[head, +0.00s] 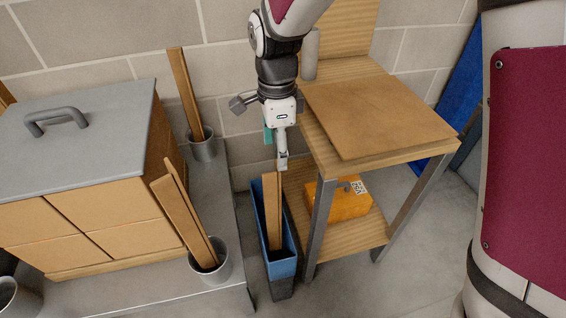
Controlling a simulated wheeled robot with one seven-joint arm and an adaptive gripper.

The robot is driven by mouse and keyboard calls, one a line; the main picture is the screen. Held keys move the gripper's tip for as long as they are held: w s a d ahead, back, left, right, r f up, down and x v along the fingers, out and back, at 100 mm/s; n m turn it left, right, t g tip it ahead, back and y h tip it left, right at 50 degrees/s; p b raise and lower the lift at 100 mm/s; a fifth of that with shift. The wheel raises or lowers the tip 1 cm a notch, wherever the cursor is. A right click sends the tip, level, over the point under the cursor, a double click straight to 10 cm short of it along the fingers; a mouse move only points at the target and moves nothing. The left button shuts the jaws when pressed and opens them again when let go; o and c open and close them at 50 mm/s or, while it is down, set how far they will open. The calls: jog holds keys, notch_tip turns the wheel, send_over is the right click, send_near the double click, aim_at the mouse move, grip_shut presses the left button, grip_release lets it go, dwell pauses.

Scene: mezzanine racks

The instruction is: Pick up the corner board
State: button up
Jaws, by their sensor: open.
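A tall brown corner board (272,212) stands upright in a narrow blue bin (283,270) beside the wooden table. My gripper (281,160) points down right at the top end of this board, its jaws open. One finger shows in front; the other is hidden, so I cannot tell whether the board's top is between the fingers. A second corner board (183,215) leans in a grey cup on the left platform. A third one (186,90) stands in another grey cup farther back.
A wooden table (425,128) with a brown sheet on top stands close to the right of my gripper. An orange box (350,203) lies on its lower shelf. A grey-topped cabinet (90,140) with a handle fills the left. A block wall is behind.

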aim_at(278, 186)
jog(key=shift+s+a+f+b, duration=0.15)
jog(key=shift+f+b, duration=1.25)
jog(key=shift+f, duration=1.85)
jog(key=shift+s+d+f+b, duration=0.1)
jog(key=shift+f+b, duration=1.25)
jog(key=shift+f, duration=1.85)
jog(key=shift+r, duration=0.1)
grip_shut()
